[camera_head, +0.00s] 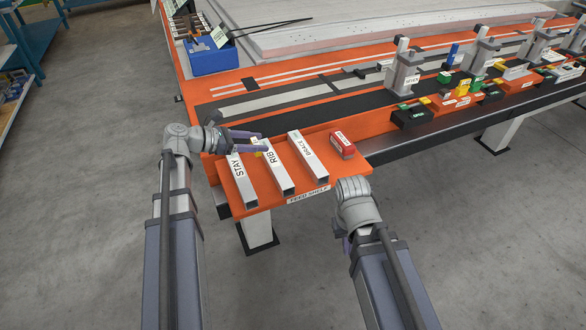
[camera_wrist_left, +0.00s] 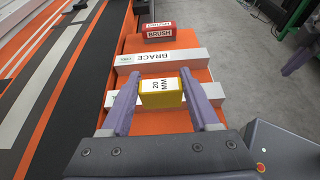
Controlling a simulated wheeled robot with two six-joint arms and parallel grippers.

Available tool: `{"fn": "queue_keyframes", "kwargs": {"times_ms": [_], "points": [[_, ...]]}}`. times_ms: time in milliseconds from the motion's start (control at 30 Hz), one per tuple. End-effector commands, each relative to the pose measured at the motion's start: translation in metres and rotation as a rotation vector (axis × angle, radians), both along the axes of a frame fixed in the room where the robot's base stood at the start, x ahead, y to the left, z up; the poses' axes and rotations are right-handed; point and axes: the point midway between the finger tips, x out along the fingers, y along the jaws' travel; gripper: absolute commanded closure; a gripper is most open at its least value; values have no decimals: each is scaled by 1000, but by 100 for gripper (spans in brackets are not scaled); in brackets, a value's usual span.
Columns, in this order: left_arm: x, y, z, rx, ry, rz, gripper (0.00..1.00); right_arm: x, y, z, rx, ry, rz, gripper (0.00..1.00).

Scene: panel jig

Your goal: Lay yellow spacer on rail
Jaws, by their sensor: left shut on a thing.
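The yellow spacer (camera_wrist_left: 162,93), marked 20 MM, is between the purple fingers of my left gripper (camera_wrist_left: 160,100) in the left wrist view. In the head view the spacer (camera_head: 258,154) shows only as a small yellow patch by my left gripper (camera_head: 262,142), over the feed shelf near the STAY and RIB bars. Long pale and dark strips (camera_head: 290,95) run along the orange bench behind the shelf; I cannot tell which part is the rail. My right gripper (camera_head: 348,246) is low at the shelf's front right, its fingers mostly hidden by its wrist.
On the orange feed shelf (camera_head: 235,192) lie white bars STAY (camera_head: 240,185), RIB (camera_head: 278,175) and BRACE (camera_head: 308,158), plus a red BRUSH block (camera_head: 342,145). A blue bin (camera_head: 212,58) stands behind. Grey clamp posts (camera_head: 403,68) and small coloured blocks stand at the right.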

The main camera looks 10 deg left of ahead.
Motion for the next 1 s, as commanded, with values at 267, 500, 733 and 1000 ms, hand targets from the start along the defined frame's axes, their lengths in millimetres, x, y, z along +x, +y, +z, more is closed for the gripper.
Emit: {"fn": "queue_keyframes", "kwargs": {"times_ms": [267, 500, 733, 1000], "points": [[-1, 2, -9, 0, 0, 3, 93, 0, 0, -9, 0, 0, 0, 100], [-1, 1, -43, 0, 0, 2, 93, 0, 0, -43, 0, 0, 0, 100], [-1, 1, -65, 0, 0, 2, 93, 0, 0, -65, 0, 0, 0, 100], [-1, 1, -73, 0, 0, 2, 93, 0, 0, -73, 0, 0, 0, 100]]}}
